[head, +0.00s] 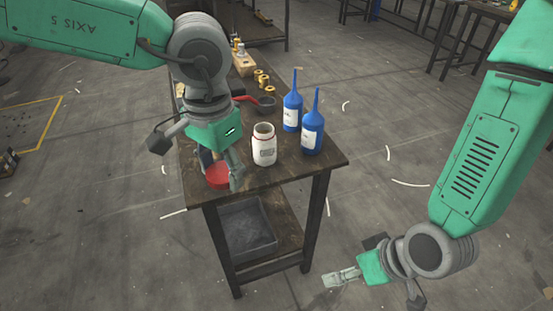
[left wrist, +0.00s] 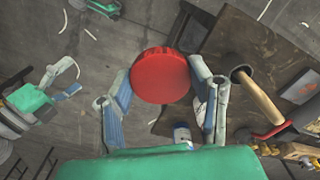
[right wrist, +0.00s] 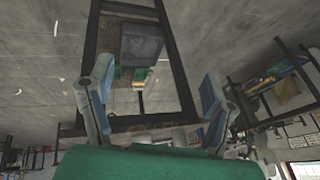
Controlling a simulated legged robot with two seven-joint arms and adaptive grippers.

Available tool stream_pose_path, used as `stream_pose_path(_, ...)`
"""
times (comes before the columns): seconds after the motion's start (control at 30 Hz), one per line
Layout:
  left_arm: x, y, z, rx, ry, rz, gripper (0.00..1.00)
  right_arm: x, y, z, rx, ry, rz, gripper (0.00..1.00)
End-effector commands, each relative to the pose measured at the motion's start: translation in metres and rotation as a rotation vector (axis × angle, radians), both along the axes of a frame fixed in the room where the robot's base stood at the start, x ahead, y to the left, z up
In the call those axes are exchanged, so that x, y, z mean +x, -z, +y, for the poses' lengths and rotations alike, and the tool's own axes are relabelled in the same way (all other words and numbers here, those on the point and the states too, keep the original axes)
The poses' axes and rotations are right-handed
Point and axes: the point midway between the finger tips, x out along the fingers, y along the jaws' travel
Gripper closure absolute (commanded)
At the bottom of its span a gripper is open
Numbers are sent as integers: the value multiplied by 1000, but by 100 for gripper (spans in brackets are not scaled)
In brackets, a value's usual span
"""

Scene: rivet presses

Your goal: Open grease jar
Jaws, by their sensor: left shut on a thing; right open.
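The white grease jar (head: 264,148) stands upright on the table, and its brownish mouth is uncovered. My left gripper (head: 222,172) is shut on a round red lid (head: 217,177), held apart from the jar and to its left, by the table's near left corner. In the left wrist view the lid (left wrist: 160,75) sits between the two fingertips. My right gripper (head: 335,279) is low at the right, away from the table; its fingers are spread and empty in the right wrist view (right wrist: 155,90).
Two blue bottles with pointed nozzles (head: 292,112) (head: 312,137) stand right of the jar on the dark wooden table (head: 285,172). A grey bin (head: 246,230) sits on the lower shelf.

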Motion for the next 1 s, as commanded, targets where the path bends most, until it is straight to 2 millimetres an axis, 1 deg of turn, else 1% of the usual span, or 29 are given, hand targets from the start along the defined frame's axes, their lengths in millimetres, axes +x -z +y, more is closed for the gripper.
stream_pose_path(0.03,0,0,0,0,0,0,88,16,-24,17,39,-51,-58,27)
stream_pose_path(0.07,0,0,0,0,0,0,88,23,-37,27,61,-85,-91,27)
stream_pose_path(0.1,0,0,0,0,0,0,88,31,-56,40,87,-131,-135,27)
stream_pose_path(0.17,0,0,0,0,0,0,88,43,-85,58,123,-201,-205,27)
stream_pose_path(0.2,0,0,0,0,-1,0,88,48,-104,69,142,-249,-251,27)
stream_pose_path(0.27,0,0,0,0,-1,0,88,55,-133,85,169,-316,-320,27)
stream_pose_path(0.3,0,0,0,0,-1,0,88,58,-151,94,181,-361,-364,27)
stream_pose_path(0.4,0,0,0,0,-1,0,88,61,-190,113,204,-455,-461,27)
stream_pose_path(0.5,0,0,0,0,-1,0,88,61,-218,125,215,-524,-535,27)
stream_pose_path(0.6,1,0,0,0,-1,0,88,60,-235,133,219,-568,-579,27)
stream_pose_path(0.7,1,1,0,0,-1,0,88,61,-241,137,219,-587,-598,27)
stream_pose_path(0.77,1,1,0,-1,-1,1,88,62,-239,141,219,-591,-601,27)
stream_pose_path(0.87,1,1,0,0,-1,1,88,67,-232,150,220,-592,-600,27)
stream_pose_path(1.0,1,1,0,0,-1,0,88,76,-216,169,219,-592,-597,27)
